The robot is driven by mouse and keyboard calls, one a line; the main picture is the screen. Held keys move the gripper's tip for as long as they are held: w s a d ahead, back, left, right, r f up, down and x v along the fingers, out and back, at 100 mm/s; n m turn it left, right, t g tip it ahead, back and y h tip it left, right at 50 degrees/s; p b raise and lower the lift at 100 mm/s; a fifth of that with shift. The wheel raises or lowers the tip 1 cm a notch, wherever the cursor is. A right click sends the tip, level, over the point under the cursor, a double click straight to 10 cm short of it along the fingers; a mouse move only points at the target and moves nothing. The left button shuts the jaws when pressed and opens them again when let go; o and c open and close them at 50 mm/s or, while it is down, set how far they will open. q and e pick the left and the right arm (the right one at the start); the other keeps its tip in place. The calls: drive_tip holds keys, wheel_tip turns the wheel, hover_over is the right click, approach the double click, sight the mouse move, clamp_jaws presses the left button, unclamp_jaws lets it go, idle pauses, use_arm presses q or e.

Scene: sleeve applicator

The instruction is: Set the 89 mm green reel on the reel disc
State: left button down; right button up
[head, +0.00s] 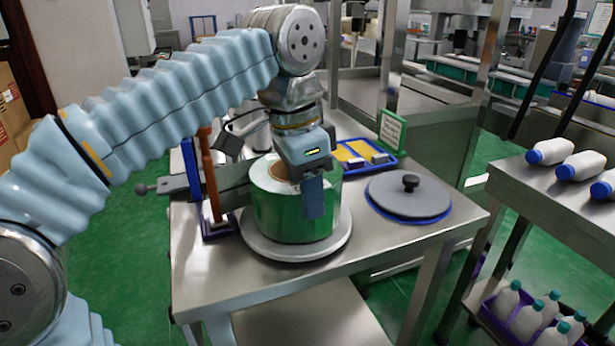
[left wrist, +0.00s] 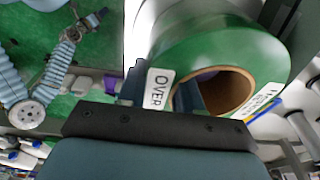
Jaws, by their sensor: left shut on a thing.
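The green reel (head: 290,215) stands upright over the pale round reel disc (head: 262,243) at the table's front left. In the left wrist view the reel (left wrist: 225,45) shows its brown core and white labels, one reading "OVER". My left gripper (head: 312,190) is shut on the reel's ring from above, one finger outside the wall and one in the core opening. The reel's bottom edge lies within the disc's outline; I cannot tell whether it touches. The disc's middle is hidden by the reel. My right gripper (left wrist: 92,20) seems to show small at the top left of the left wrist view.
A grey round lid with a black knob (head: 410,195) lies on the table right of the disc. A blue tray (head: 375,165) and a green sign (head: 391,130) stand behind. A brown post (head: 209,175) is close left. White bottles (head: 549,150) lie on the right bench.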

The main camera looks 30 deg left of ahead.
use_arm(q)
drive_tip(key=c, duration=0.8)
unclamp_jaws()
drive_tip(key=shift+o, duration=0.2)
drive_tip(key=r, duration=0.2)
drive_tip(key=r+p, duration=0.1)
drive_tip(key=r, duration=0.2)
drive_tip(key=s+r+p, duration=0.1)
drive_tip(key=r, duration=0.1)
drive_tip(key=shift+a+r, duration=0.2)
drive_tip(key=shift+a, duration=0.15)
